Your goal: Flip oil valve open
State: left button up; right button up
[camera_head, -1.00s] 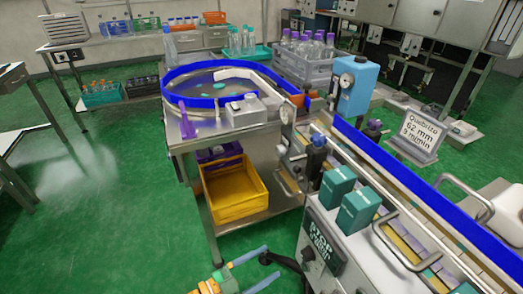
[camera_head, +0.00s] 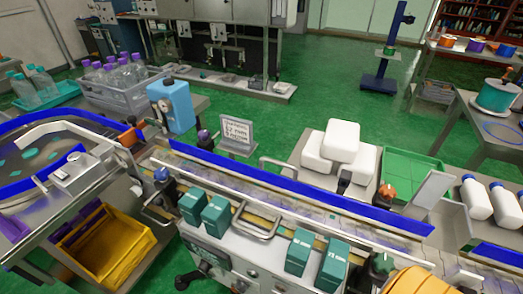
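I cannot pick out the oil valve with certainty. A light-blue tank (camera_head: 172,107) with a dark cap and a round gauge stands behind the left end of the conveyor. Just left of it, a small orange fitting with a dark top (camera_head: 130,136) sits at the outlet of the round feeder table. A dark purple-topped knob (camera_head: 205,139) stands right of the tank. Whether any of these is the valve, or is open or shut, is too small to tell.
The conveyor with blue rails (camera_head: 300,188) runs to the lower right, with teal boxes (camera_head: 215,215) along its front. A grey crate of purple-capped bottles (camera_head: 125,85) stands behind the feeder. A yellow bin (camera_head: 108,250) sits below at left. Green floor (camera_head: 320,75) is open behind.

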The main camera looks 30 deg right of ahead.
aim_at(153, 123)
jog(key=z, duration=0.9)
jog(key=u, duration=0.7)
jog(key=i+j, duration=0.15)
jog(key=j, duration=0.25)
jog(key=i+j, duration=0.1)
jog(key=j, duration=0.3)
jog(key=i+j, duration=0.15)
jog(key=j, duration=0.25)
jog(key=i+j, duration=0.15)
jog(key=j, duration=0.2)
jog(key=i+j, duration=0.15)
jog(key=j, duration=0.25)
